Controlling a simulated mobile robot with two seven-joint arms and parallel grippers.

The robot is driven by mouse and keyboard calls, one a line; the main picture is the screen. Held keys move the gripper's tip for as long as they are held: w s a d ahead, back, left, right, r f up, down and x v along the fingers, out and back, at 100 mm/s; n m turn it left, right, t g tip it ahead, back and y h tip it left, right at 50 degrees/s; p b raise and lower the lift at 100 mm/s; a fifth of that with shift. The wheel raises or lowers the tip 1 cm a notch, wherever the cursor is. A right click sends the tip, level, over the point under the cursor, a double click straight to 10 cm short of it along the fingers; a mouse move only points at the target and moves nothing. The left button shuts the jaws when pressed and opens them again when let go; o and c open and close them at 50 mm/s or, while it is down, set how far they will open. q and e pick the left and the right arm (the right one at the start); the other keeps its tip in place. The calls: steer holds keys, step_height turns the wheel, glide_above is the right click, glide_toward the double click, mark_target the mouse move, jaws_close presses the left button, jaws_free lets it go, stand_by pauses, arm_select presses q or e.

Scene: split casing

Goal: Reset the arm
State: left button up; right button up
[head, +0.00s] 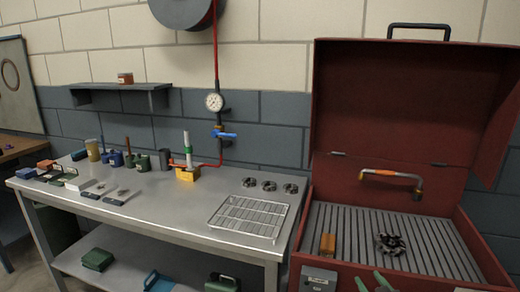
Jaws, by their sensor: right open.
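My right gripper (374,284) shows only as two green fingertips at the bottom edge, spread apart with nothing seen between them. It is in front of the open red cabinet (485,245), near its front rim. The rest of the right arm is below the picture. My left gripper is not seen.
The cabinet's slatted floor holds an orange block (327,244) and a dark gear-like part (391,243), under an orange-handled spout (384,174). Left, a metal bench (150,220) carries a wire rack (248,217), three dark rings (269,186) and several small items along its back and left.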

steer(key=s+a+f+g, duration=0.2)
steer(key=s+a+f, duration=0.2)
steer(key=s, duration=0.6)
steer(key=s+a+f+g+y, duration=0.1)
steer(key=s+a+f, duration=0.3)
steer(key=s+f, duration=0.3)
steer(key=s+a+f+m+g+y, duration=0.1)
steer(key=s+a+f, duration=0.3)
steer(key=s, duration=1.1)
step_height(320, 180, down, 2)
steer(key=shift+s+a+f+g, duration=0.15)
steer(key=shift+s+f+g, duration=0.1)
steer(key=shift+g, duration=0.55)
